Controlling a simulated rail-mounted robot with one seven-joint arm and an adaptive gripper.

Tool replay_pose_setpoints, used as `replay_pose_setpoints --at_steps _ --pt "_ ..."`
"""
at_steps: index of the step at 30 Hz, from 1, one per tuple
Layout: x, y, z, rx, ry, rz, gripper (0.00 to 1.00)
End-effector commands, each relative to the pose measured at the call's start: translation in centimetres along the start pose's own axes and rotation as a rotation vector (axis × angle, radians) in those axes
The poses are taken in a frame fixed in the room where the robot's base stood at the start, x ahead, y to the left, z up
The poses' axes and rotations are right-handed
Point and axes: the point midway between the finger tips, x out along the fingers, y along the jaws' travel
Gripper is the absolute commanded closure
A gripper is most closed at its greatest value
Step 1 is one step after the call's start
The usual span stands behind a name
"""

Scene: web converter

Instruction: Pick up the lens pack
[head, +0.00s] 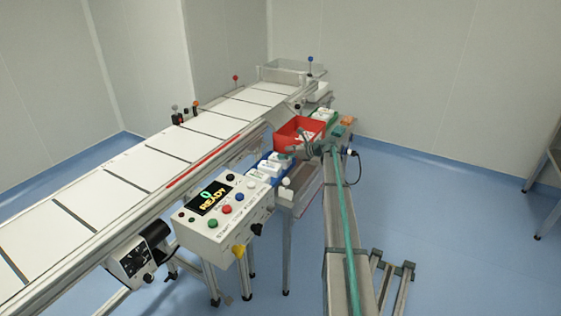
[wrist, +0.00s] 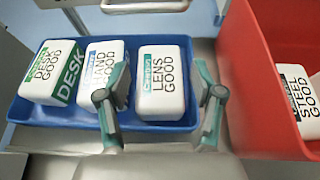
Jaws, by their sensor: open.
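The lens pack (wrist: 162,80) is a white box with a teal stripe and the words "LENS GOOD". It stands at the right end of a blue tray (wrist: 178,126) in the wrist view. My gripper (wrist: 162,108) is open, with one finger to the left of the lens pack and one to the right. I cannot tell whether either finger touches it. The left finger partly covers the neighbouring hand pack (wrist: 102,58). In the head view the blue tray (head: 262,177) sits beside the control box, and my gripper (head: 292,152) is small there.
A desk pack (wrist: 52,72) stands at the tray's left end. In the head view the red bin (head: 287,135) stands by the conveyor (head: 130,170). The control box (head: 215,235) is in front.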

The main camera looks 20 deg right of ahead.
Motion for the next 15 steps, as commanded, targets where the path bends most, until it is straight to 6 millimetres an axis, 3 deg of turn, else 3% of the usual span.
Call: replay_pose_setpoints --at_steps 10,15 --pt "2.8 0.0 0.0 0.000 0.001 -0.001 0.33" --pt "5.2 0.1 -0.1 -0.001 0.001 0.000 0.33"
